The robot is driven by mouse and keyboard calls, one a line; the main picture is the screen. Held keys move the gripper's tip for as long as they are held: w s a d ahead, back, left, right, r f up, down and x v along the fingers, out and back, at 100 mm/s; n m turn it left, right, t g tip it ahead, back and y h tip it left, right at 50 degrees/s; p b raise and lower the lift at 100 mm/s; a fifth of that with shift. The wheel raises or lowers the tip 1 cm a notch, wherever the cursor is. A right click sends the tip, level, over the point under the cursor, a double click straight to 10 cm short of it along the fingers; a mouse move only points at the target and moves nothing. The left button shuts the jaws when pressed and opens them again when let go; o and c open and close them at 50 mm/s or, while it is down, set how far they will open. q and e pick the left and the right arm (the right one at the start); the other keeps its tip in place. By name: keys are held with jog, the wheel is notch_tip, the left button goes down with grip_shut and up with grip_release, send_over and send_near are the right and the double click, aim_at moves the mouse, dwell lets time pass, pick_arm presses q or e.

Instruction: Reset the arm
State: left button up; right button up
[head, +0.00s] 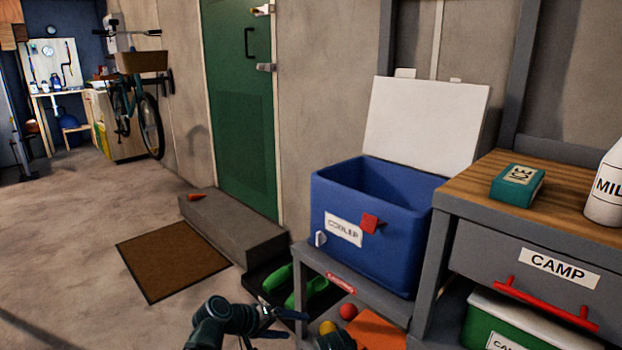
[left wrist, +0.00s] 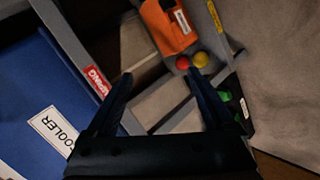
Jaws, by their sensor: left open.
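My left gripper (head: 284,322) is low in the head view, in front of the grey stand that holds the cooler. In the left wrist view its two fingers (left wrist: 160,76) are spread wide with nothing between them. It is open and empty. The stand's lower level, with a red ball (left wrist: 182,62), a yellow ball (left wrist: 200,60) and an orange bag (left wrist: 168,25), lies beyond the fingertips. A dark part at the bottom of the head view looks like mine. My right gripper's fingers do not show.
The blue cooler (head: 405,238) stands open on the grey stand (head: 310,262). Green shoes (head: 308,290) lie on a dark tray beside it. A drawer unit marked CAMP (head: 478,262) is at right.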

pick_arm(q)
jog(key=s+a+f+m+g+y, duration=0.3)
jog(key=s+a+f+g+y, duration=0.2)
jog(key=s+a+f+y, duration=0.6)
jog(key=s+d+r+m+g+p, duration=0.1)
jog(key=s+d+r+m+p, duration=0.45)
jog(key=d+r+p, duration=0.7)
notch_tip(320, 180, up, 38)
jog(key=s+a+n+p, duration=0.1)
jog(key=p, duration=3.5)
jog(key=shift+r+n+h, duration=0.15)
jog(key=shift+n+h, duration=0.2)
jog(key=shift+h, duration=0.05)
